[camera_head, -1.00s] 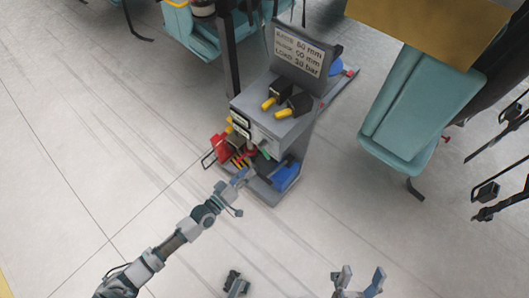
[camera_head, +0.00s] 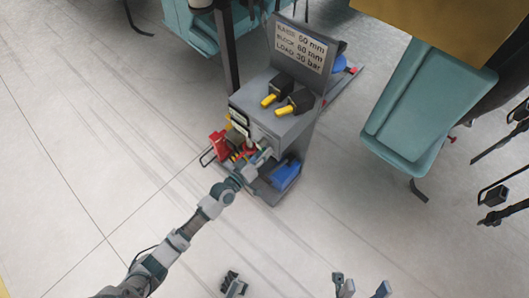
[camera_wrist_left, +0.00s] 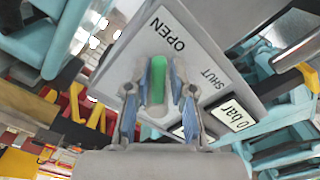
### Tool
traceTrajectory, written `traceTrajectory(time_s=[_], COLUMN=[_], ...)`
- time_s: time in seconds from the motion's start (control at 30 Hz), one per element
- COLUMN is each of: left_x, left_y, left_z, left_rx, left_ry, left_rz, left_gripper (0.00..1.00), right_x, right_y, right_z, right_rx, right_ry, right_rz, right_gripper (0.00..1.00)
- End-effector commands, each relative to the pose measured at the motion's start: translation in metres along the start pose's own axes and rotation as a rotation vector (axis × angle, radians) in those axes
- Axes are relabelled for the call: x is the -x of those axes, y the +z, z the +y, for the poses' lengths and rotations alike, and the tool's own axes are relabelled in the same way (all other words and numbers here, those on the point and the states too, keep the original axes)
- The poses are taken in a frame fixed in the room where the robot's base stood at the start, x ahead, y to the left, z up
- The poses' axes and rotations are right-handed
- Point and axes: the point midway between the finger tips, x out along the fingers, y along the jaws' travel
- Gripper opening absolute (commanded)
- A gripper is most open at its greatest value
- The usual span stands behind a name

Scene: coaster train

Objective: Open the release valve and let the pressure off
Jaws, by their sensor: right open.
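In the left wrist view a green valve handle (camera_wrist_left: 156,84) sits on a grey panel (camera_wrist_left: 121,70) marked OPEN and SHUT. The fingers of my left gripper (camera_wrist_left: 164,82) flank the handle closely; whether they press on it I cannot tell. In the head view my left gripper (camera_head: 259,158) is at the lower front of a grey machine (camera_head: 281,127), and the handle is hidden there. My right gripper (camera_head: 363,289) is open and empty at the bottom edge.
A sign (camera_head: 299,49) on the machine reads 50 mm, 60 mm and 30 bar. Two black and yellow levers (camera_head: 283,100) stand on top. Red parts (camera_head: 219,146) and a blue part (camera_head: 286,175) flank its base.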

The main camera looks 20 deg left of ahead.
Motion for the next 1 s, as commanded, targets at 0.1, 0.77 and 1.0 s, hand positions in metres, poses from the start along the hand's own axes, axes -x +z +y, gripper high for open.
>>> traceTrajectory(time_s=[0.1,0.77,1.0], left_x=[0.0002,0.0004,0.0006], left_y=[0.0001,0.0006,0.0003], left_z=[-0.0004,0.0018,0.0025], left_rx=[0.000,0.092,0.091], left_ry=[-0.001,-0.002,-0.001], left_rz=[0.000,-0.001,0.000], left_gripper=[0.00,0.39,0.39], right_x=[0.0000,0.0020,0.0010], right_y=[0.0000,-0.0029,-0.0023], right_z=[0.0000,-0.0006,-0.0003], right_rx=[0.000,-0.001,0.001], right_ry=[0.000,0.005,0.003], right_rz=[0.000,-0.011,-0.006], right_gripper=[0.62,0.62,0.62])
